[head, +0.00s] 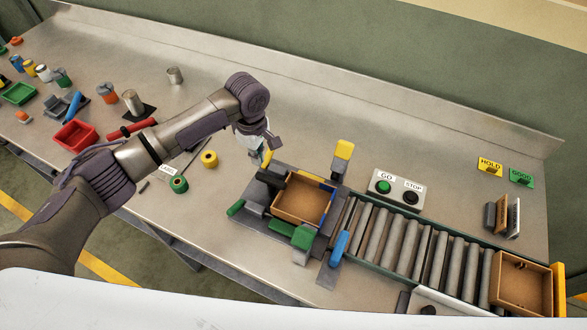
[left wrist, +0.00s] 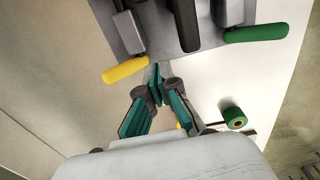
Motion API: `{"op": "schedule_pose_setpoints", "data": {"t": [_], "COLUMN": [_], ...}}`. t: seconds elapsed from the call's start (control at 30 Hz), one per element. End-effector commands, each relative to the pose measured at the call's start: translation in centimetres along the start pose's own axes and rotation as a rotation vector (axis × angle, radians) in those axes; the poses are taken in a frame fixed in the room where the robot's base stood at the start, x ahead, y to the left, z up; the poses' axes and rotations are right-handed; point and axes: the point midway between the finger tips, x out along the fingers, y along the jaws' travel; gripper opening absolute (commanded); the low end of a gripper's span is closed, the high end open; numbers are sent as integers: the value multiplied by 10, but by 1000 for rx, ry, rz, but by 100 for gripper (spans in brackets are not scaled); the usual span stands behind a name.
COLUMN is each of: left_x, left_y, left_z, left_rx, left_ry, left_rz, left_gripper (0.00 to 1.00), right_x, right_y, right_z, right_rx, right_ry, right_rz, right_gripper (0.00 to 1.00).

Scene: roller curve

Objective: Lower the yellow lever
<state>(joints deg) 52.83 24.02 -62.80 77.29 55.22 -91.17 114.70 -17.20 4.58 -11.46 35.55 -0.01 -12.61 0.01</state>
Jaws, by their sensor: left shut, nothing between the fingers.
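The yellow lever (head: 267,160) is at the back left corner of the grey fixture (head: 253,222), partly behind my left gripper in the head view. Its yellow handle (left wrist: 125,71) shows in full in the left wrist view, sticking out from a grey arm. My left gripper (left wrist: 156,86) is shut and empty. Its fingertips are just beside the handle, apart from it in the picture; I cannot tell the height between them. In the head view the gripper (head: 256,157) hangs over the table by the fixture. My right gripper is not in view.
A green handle (left wrist: 256,33) is on the fixture's other side. A brown tray (head: 301,200) sits in the fixture, with rollers (head: 395,235) to its right. Green tape (head: 178,184) and yellow tape (head: 209,158) lie left of it.

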Motion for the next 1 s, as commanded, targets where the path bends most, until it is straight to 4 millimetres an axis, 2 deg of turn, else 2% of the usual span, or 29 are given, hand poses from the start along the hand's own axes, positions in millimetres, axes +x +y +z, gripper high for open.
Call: {"op": "schedule_pose_setpoints", "data": {"t": [0.03, 0.4, 0.67, 1.0], "left_x": [-7, -28, -47, -66], "left_y": [0, -3, -6, -9], "left_z": [0, 0, 0, 0], "left_rx": [0, -1, 0, 0], "left_ry": [-1, -1, 0, 0], "left_rz": [-1, -1, 1, 1], "left_gripper": [0, 0, 0, 0], "right_x": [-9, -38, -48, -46], "right_y": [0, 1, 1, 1], "right_z": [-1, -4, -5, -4], "right_rx": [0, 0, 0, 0], "right_ry": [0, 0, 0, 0], "right_rz": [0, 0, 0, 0], "right_gripper": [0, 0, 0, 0]}}
